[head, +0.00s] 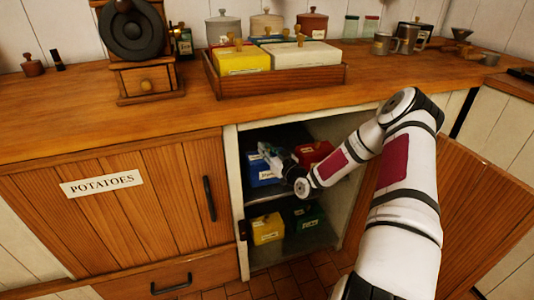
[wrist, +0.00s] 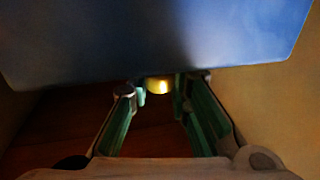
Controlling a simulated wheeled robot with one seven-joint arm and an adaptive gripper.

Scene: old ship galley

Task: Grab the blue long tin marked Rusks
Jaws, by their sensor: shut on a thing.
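A blue tin (head: 255,172) with a pale label stands on the upper shelf inside the open cupboard; the label is too small to read. In the wrist view its blue surface (wrist: 150,35) fills the top of the picture. My gripper (head: 268,152) reaches into the cupboard at the tin. In the wrist view my gripper (wrist: 160,92) is shut on the tin's brass knob (wrist: 158,86), with one finger on each side. The gripper and forearm hide part of the tin in the head view.
A red tin (head: 314,152) stands right of the blue one on the upper shelf. A yellow tin (head: 267,229) and a green tin (head: 306,214) stand below. The cupboard's pale frame (head: 240,195) is close on the left. The open door (head: 480,215) is at right.

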